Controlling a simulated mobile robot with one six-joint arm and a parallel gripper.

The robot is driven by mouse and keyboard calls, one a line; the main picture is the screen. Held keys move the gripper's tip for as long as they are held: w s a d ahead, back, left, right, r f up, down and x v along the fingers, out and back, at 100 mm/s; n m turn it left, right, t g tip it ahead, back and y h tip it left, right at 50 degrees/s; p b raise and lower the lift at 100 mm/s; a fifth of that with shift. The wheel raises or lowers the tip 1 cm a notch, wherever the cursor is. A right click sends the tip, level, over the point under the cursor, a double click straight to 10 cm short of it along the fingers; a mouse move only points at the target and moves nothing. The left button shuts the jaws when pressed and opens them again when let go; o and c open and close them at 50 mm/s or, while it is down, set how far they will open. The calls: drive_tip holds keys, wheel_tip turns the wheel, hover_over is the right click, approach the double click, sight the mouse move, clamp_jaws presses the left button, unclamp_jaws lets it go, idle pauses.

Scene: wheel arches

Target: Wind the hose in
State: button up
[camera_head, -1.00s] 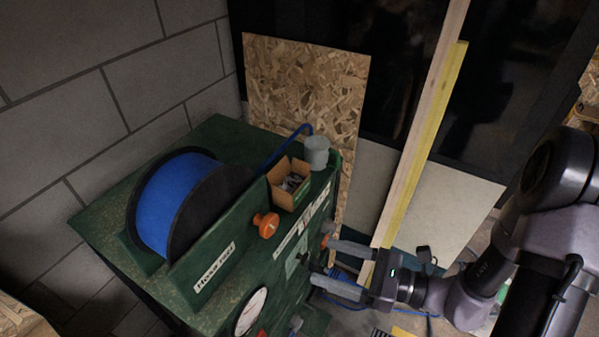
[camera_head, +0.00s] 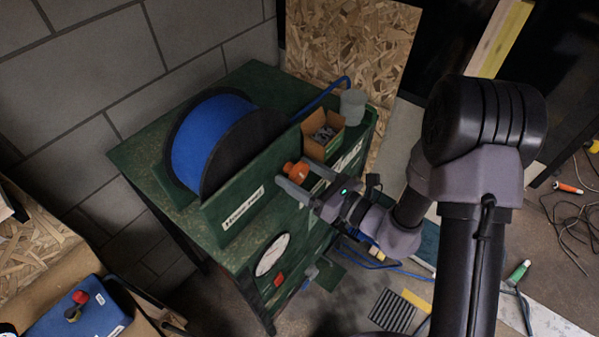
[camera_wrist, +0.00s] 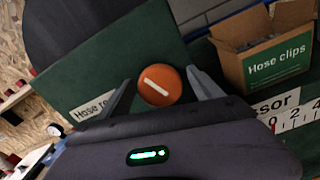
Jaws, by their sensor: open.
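The hose reel is a black-flanged drum wound with blue hose (camera_head: 205,140), set in the top of the green cabinet (camera_head: 140,155). A white label reading "Hose reel" (camera_head: 243,208) is on its front panel. An orange knob (camera_head: 296,171) sticks out of that panel; in the wrist view the orange knob (camera_wrist: 159,85) shows a pale line across its face. My gripper (camera_head: 304,178) is open at the knob, and in the wrist view the fingers (camera_wrist: 160,95) stand on either side of it. I cannot tell whether they touch it. The reel's black flange (camera_wrist: 85,40) fills the wrist view's upper left.
A cardboard box labelled "Hose clips" (camera_wrist: 268,50) stands close right of the knob; it also shows in the head view (camera_head: 322,133). A grey cup (camera_head: 352,105) is beside it. Blue hose (camera_head: 385,265) and cables lie on the floor. A blue case (camera_head: 75,310) is at lower left.

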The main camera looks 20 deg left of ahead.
drive_tip(key=shift+c, duration=0.4)
drive_tip(key=c, duration=1.3)
drive_tip(key=m+p, duration=0.2)
drive_tip(key=shift+r+m, duration=0.3)
drive_tip(key=shift+m+p, duration=0.65)
drive_tip(key=shift+m, duration=0.15)
drive_tip(key=shift+f+m, duration=0.25)
drive_tip(key=shift+m, duration=0.25)
drive_tip(key=o, duration=1.4)
